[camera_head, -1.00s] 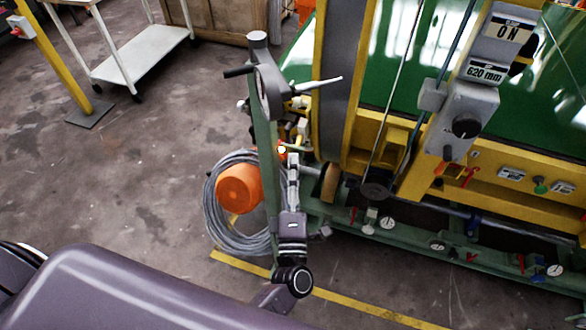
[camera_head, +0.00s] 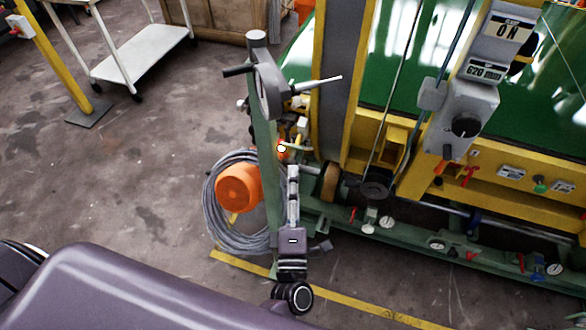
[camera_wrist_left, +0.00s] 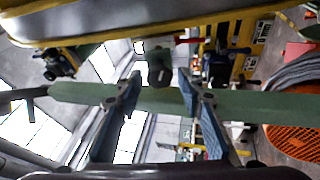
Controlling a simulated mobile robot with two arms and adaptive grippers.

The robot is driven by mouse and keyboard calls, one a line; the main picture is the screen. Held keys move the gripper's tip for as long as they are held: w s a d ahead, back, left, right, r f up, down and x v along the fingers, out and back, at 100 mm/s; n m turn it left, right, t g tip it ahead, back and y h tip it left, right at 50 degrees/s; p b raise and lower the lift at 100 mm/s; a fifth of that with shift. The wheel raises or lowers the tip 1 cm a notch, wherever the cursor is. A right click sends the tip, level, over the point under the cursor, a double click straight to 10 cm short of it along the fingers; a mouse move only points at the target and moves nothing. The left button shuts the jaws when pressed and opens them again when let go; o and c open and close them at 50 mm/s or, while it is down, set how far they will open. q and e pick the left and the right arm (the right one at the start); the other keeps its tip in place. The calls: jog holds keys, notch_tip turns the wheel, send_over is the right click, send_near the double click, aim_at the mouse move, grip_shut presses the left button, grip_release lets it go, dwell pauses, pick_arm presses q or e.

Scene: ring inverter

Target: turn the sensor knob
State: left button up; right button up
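My left gripper (camera_head: 293,170) reaches up beside the green post (camera_head: 264,150) at the machine's left end. In the left wrist view, my left gripper (camera_wrist_left: 160,77) is open, with its two fingers apart. A dark round knob (camera_wrist_left: 160,69) shows in the gap between the fingertips, in front of the green post (camera_wrist_left: 250,104). I cannot tell whether the fingers touch it. In the head view, a small pale round end (camera_head: 281,148) shows just beyond the fingertips; I cannot tell if it is the same knob. My right gripper is not in view.
A grey control box (camera_head: 464,120) with a black dial stands on the yellow machine frame at right.

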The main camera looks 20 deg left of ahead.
pick_arm(q)
jog(key=v, duration=0.8)
jog(key=shift+s, duration=0.3)
jog(key=shift+d+f, duration=0.1)
jog(key=shift+f, duration=0.05)
jog(key=s+d+f+m+g+h, duration=0.15)
jog(key=f+m+h, duration=0.35)
jog(key=f, duration=0.5)
jog(key=d+f+m+g+h, duration=0.3)
jog(key=f+m, duration=0.4)
jog(key=f, duration=0.2)
jog(key=s+a+f+m+g+h, duration=0.1)
jog(key=s+a+f+m+g, duration=0.15)
jog(key=s+f, duration=0.4)
jog(key=s+a+f+m+g, duration=0.1)
jog(key=s+f+m+g, duration=0.2)
jog(key=f, duration=0.7)
jog(key=s+a+f+m+g+y, duration=0.1)
jog(key=s+a+f+m+g, duration=0.2)
jog(key=s+a+f, duration=0.3)
jog(key=s+a+f+m+g+y, duration=0.1)
jog(key=s+a+f+m+g, duration=0.2)
jog(key=s, duration=1.2)
jog(key=a+f+g, duration=0.3)
jog(key=a+f, duration=0.1)
jog(key=shift+a+y, duration=0.2)
jog(key=shift+y, duration=0.2)
